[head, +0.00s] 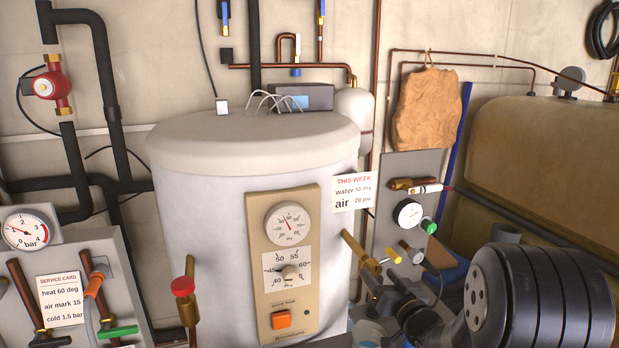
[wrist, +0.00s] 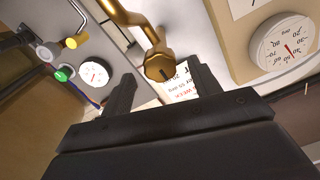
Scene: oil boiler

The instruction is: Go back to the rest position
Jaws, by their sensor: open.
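My gripper (wrist: 163,85) is open, with its two dark fingers apart in the wrist view. A brass pipe with a round brass end (wrist: 158,67) shows in the gap between the fingers; I cannot tell how deep it lies between them. In the head view my gripper (head: 378,286) is at the lower right, just below the brass pipe (head: 359,250) on the boiler's right side, partly hidden by my own arm. Nothing is seen held in the jaws.
The white boiler (head: 200,230) carries a dial panel with an orange switch (head: 281,319). A grey panel (head: 400,168) with a gauge, yellow knob and green knob stands right of it. A brown tank (head: 545,150) is behind my arm. A red-topped valve (head: 183,287) stands front left.

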